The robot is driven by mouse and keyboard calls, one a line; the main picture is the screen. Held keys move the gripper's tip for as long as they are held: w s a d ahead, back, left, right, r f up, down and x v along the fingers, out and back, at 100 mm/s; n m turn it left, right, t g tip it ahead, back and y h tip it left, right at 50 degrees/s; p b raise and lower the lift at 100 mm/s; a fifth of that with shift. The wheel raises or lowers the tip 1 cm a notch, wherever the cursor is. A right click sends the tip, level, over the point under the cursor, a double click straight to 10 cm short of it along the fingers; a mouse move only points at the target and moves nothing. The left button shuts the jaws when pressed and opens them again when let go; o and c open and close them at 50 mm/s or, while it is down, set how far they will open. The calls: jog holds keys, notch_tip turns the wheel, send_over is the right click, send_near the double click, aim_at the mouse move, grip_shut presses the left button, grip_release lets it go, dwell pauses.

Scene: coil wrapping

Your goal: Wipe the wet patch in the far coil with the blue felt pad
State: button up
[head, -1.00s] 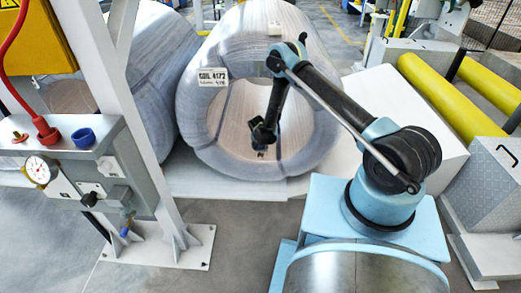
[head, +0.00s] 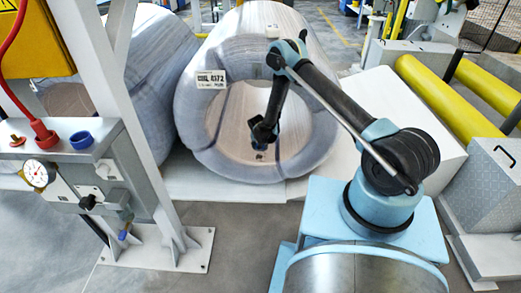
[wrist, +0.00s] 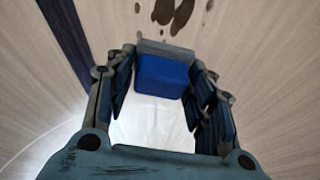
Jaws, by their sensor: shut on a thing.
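A large wrapped coil (head: 200,125) with a white label (head: 211,79) stands at the middle back, its round bore facing me. My gripper (head: 259,146) is inside the bore, low down. In the wrist view my gripper (wrist: 160,78) is shut on the blue felt pad (wrist: 162,77), which has a grey strip along its far edge. The wet patch (wrist: 176,14) shows as dark brown blotches on the pale bore wall just beyond the pad. A gap shows between the pad and the main blotches. Whether the pad touches the wall is unclear.
A second wrapped coil (head: 150,75) stands on the left. A white post (head: 103,80) and a gauge panel (head: 62,175) are at the front left. Yellow rollers (head: 455,98) and a grey step box (head: 490,185) are on the right. The bore wall surrounds my gripper.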

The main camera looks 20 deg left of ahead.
jog(key=shift+r, duration=1.85)
jog(key=shift+r, duration=0.1)
jog(key=shift+r, duration=1.4)
